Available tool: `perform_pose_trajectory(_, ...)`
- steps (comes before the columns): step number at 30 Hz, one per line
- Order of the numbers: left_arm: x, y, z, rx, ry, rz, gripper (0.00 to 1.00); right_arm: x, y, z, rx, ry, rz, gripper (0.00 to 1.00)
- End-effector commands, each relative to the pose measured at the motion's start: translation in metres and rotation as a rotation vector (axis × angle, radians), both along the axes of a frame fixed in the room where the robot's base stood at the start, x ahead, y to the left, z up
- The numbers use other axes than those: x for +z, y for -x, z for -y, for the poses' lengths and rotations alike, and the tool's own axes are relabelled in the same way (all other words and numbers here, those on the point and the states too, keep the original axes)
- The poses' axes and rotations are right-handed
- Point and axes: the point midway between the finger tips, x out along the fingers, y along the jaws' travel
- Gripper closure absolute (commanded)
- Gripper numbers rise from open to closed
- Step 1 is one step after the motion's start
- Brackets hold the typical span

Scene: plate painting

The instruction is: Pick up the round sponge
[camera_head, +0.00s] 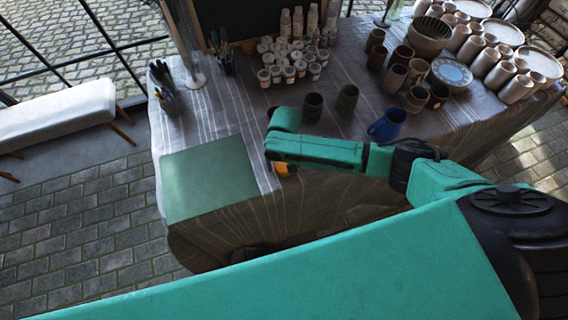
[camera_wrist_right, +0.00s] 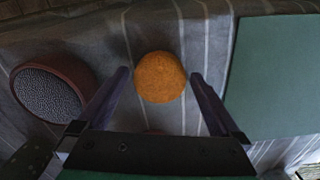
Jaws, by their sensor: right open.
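The round sponge (camera_wrist_right: 160,77) is an orange-brown disc on the striped grey cloth, in the upper middle of the right wrist view. My right gripper (camera_wrist_right: 159,80) is open, and the sponge shows between its two fingertips with space on both sides. Nothing is held. I cannot tell how high the fingers are above the cloth. In the head view an orange patch (camera_head: 281,169), likely the sponge, peeks out below my right forearm, which hides the rest. The right fingers are hidden there. My left gripper is not in view.
A green mat (camera_wrist_right: 275,78) lies right of the sponge in the wrist view; it also shows in the head view (camera_head: 208,180). Several cups, a blue jug (camera_head: 387,125) and a pen holder (camera_head: 166,98) stand farther back.

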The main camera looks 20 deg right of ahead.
Motion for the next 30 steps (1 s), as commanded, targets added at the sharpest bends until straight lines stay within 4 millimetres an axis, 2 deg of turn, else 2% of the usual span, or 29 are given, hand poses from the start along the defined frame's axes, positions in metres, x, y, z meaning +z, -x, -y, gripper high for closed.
perform_pose_trajectory(3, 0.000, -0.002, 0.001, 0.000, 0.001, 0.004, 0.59, -0.011, 0.000, 0.000, 0.001, 0.001, 0.001, 0.00)
perform_pose_trajectory(8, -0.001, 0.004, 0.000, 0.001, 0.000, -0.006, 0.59, -0.011, 0.000, 0.000, 0.001, 0.000, 0.001, 0.00)
perform_pose_trajectory(14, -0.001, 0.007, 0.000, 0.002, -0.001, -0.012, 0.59, -0.011, 0.000, 0.000, 0.001, 0.000, 0.001, 0.73)
perform_pose_trajectory(15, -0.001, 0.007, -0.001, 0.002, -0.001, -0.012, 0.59, -0.011, 0.000, 0.000, 0.001, 0.000, 0.001, 0.75)
perform_pose_trajectory(24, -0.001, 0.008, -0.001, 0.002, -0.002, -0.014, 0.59, -0.006, 0.000, 0.000, 0.000, -0.002, 0.001, 0.75)
perform_pose_trajectory(28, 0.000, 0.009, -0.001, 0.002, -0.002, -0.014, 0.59, 0.011, -0.001, -0.001, 0.000, -0.003, 0.002, 0.75)
perform_pose_trajectory(30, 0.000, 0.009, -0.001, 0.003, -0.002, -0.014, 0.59, 0.030, -0.001, 0.000, 0.001, -0.003, 0.004, 0.75)
